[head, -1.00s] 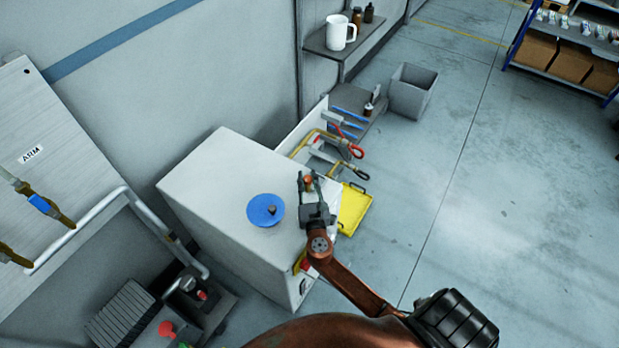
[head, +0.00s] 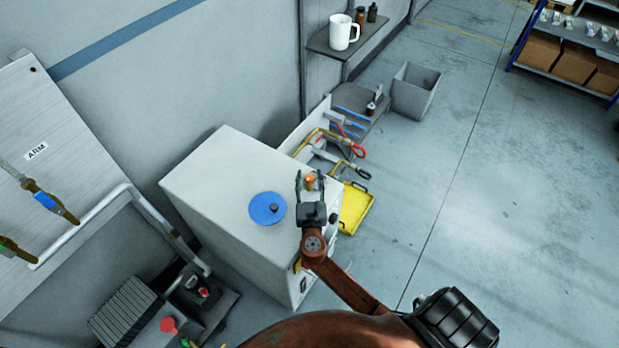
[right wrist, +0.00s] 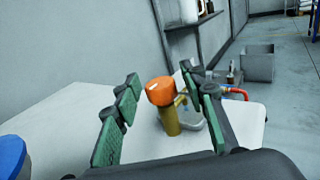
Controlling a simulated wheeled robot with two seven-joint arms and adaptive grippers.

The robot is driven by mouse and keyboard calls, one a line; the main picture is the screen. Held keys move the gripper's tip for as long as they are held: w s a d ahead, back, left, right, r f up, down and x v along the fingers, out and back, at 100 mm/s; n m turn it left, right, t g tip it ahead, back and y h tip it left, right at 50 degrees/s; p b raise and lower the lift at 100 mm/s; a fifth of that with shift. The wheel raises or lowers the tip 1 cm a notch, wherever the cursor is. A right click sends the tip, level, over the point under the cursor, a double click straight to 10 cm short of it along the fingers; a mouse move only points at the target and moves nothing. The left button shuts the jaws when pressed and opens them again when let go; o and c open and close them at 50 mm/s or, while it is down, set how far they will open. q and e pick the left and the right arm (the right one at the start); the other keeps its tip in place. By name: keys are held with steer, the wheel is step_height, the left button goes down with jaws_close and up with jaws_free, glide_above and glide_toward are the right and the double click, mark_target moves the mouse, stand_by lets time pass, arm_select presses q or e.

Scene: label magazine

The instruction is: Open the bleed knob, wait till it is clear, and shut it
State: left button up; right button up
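The bleed knob (head: 310,181) is an orange cap that stands near the far right corner of the white cabinet's top (head: 215,175). In the right wrist view the knob (right wrist: 161,90) sits on a brass stem (right wrist: 170,120). My right gripper (head: 309,176) is open, with one finger on each side of the knob. In the right wrist view gaps show between the knob and the green-padded fingers, though the right finger is close to it. A small grey tray or cup (right wrist: 194,134) is partly hidden behind the right finger. My left gripper is not in view.
A yellow tray (head: 356,208) and red- and black-handled tools (head: 350,150) are beyond the cabinet. A grey bin (head: 414,92) stands on open floor.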

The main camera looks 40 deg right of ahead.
steer(key=shift+s+a, duration=0.1)
steer(key=shift+s, duration=0.05)
steer(key=v, duration=1.1)
steer(key=shift+s+a, duration=0.2)
steer(key=shift+s, duration=0.1)
